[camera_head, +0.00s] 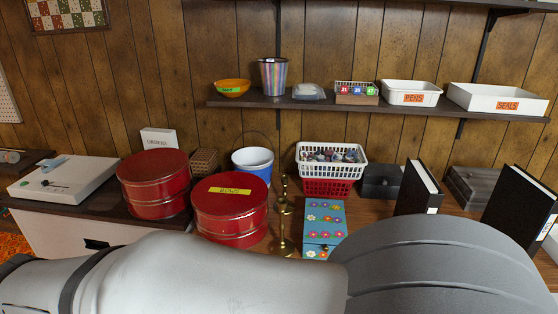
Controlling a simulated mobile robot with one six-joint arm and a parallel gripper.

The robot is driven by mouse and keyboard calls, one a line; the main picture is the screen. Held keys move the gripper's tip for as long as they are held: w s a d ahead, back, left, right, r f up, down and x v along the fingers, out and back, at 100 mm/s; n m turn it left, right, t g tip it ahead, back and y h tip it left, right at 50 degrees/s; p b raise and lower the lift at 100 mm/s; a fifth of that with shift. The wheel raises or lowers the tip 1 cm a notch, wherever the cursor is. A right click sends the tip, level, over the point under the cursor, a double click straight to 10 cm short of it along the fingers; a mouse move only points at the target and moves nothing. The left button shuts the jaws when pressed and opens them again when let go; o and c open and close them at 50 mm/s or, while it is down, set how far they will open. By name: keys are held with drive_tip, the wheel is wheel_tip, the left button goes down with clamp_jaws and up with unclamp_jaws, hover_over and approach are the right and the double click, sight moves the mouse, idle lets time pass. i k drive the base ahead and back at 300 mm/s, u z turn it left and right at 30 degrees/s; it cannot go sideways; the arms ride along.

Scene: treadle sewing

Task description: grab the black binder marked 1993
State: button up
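Two black binders stand upright on the right side of the table. One black binder (412,192) stands right of the flowered box, with its white page edges showing. The other black binder (517,211) stands further right, near the picture's edge. A small label shows low on its edge, but I cannot read it. No 1993 mark is legible on either binder. My grey and white arm crosses the bottom of the view and hides the front of the table. My gripper is not in view.
Red tins (229,205), a brass candlestick (283,222), a blue flowered box (324,224) and white and red baskets (331,169) crowd the table left of the binders. A dark box (381,181) and grey trays (475,188) stand behind them. A shelf (225,101) hangs above.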

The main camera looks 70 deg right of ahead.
sight(520, 206)
drive_tip(key=u, duration=0.1)
drive_tip(key=k, duration=2.85)
drive_tip(key=z, duration=2.15)
drive_tip(key=i, duration=0.95)
drive_tip(key=z, duration=0.05)
